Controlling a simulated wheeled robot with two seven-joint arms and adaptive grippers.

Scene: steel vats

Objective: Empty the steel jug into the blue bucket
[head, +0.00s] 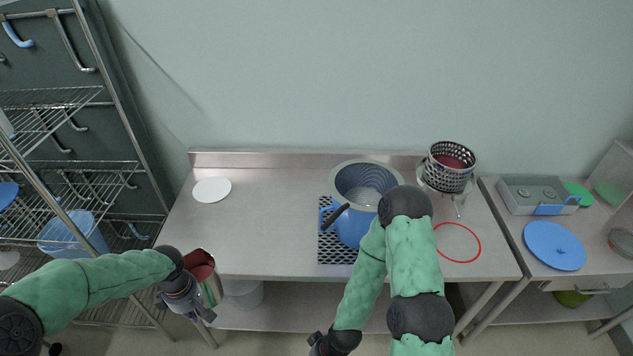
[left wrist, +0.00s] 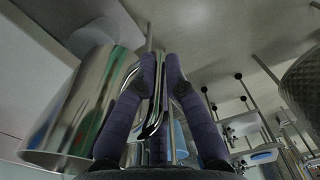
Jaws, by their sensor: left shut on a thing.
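The steel jug (head: 211,283) is in front of the table's left front edge in the head view, its dark red inside showing through the open top. My left gripper (head: 186,300) is shut on its handle. In the left wrist view the jug (left wrist: 82,110) shows as a shiny wall with the handle between the fingers (left wrist: 160,75). A blue bucket-like vessel (head: 349,228) with a grey inside stands on a black mat, partly hidden by my right arm. A pale blue bucket (head: 80,235) stands on the rack. My right gripper (head: 318,345) is cut off at the bottom edge.
A perforated steel basket (head: 450,168) with red inside stands on a stand at the back right. A red ring (head: 457,242) marks the table's right front. A white disc (head: 211,189) lies at left. The table's left middle is clear. A wire rack (head: 85,165) stands at left.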

